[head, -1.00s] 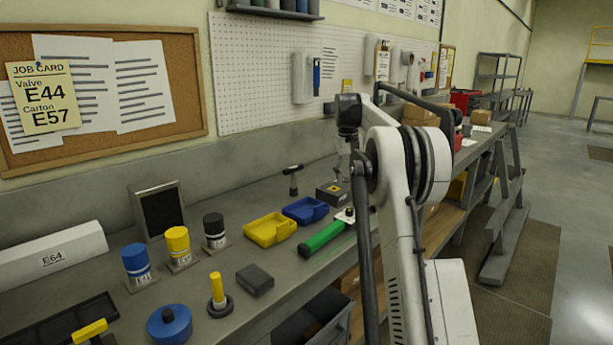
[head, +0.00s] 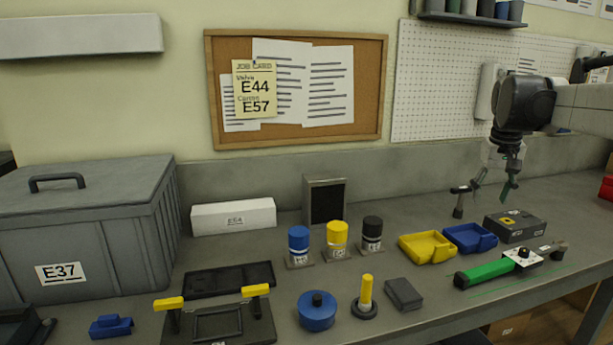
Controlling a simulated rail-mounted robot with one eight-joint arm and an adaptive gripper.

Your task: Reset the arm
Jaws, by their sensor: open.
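My gripper (head: 493,190) hangs at the right in the head view, fingers pointing down and spread apart. It is open, with nothing seen between its fingers. It appears over the right part of the bench (head: 385,280), near a small black hammer-shaped tool (head: 459,201) and a dark box with a yellow mark (head: 515,227). My arm reaches in from the right edge. The job card (head: 255,90) on the cork board reads Valve E44 and Carton E57.
Blue, yellow and black cylinders, a yellow tray (head: 427,247), a blue tray (head: 470,238) and a green-handled tool (head: 486,271) occupy the bench. Space above the bench's middle is clear.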

